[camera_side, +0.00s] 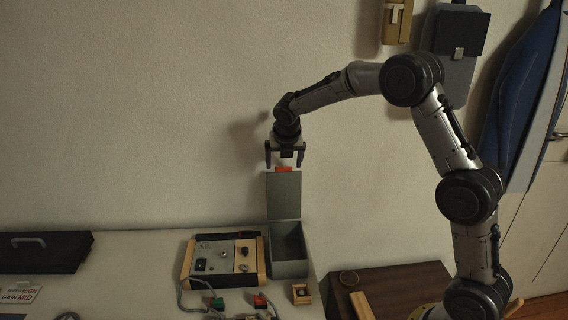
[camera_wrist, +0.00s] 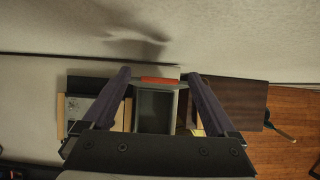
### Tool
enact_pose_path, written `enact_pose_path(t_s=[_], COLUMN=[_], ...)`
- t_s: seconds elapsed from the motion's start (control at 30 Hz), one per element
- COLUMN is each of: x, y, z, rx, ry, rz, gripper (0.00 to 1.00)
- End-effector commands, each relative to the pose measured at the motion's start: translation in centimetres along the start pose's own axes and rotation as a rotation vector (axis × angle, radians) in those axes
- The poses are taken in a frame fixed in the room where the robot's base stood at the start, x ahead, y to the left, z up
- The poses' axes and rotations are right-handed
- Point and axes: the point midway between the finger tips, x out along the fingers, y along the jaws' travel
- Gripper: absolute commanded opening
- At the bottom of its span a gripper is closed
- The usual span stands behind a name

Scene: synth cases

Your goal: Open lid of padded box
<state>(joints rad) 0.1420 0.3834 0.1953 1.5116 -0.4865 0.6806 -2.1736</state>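The padded box (camera_side: 289,245) is a grey-green box on the white table, and its inside shows. Its lid (camera_side: 284,197) stands upright at the back edge, with a red-orange tab (camera_side: 284,169) at the top. My gripper (camera_side: 285,160) is just above the lid's top edge, pointing down. In the wrist view my gripper (camera_wrist: 159,78) has its two dark fingers spread wide, one on each side of the red tab (camera_wrist: 159,80). The fingers look apart from the tab. The box interior (camera_wrist: 155,108) shows dark below the tab.
A wood-sided control panel (camera_side: 222,258) with knobs stands left of the box, with cables and coloured plugs in front. A small wooden block (camera_side: 301,293) lies in front of the box. A black case (camera_side: 42,252) is at the far left. A brown side table (camera_side: 400,288) stands right.

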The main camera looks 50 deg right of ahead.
Motion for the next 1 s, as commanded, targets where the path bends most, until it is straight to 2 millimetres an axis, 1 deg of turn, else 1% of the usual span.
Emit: enact_pose_path(t_s=[0.27,0.37,0.43,0.57,0.8,0.9,1.0], x=[0.1,-0.4,-1.2,-3.6,-8.9,-10.8,-12.2], y=[0.0,0.0,0.0,0.1,0.1,0.1,0.1], z=[-0.3,-0.3,-0.2,-0.2,-0.2,-0.1,-0.1], rx=[-0.001,-0.001,-0.001,-0.001,-0.002,0.000,-0.001], ry=[0.006,0.006,0.005,0.003,0.003,0.002,0.002], rz=[-0.002,-0.002,-0.002,0.000,0.001,0.002,0.001], gripper=[0.93,0.93,0.93,0.93,0.93,0.93,0.93])
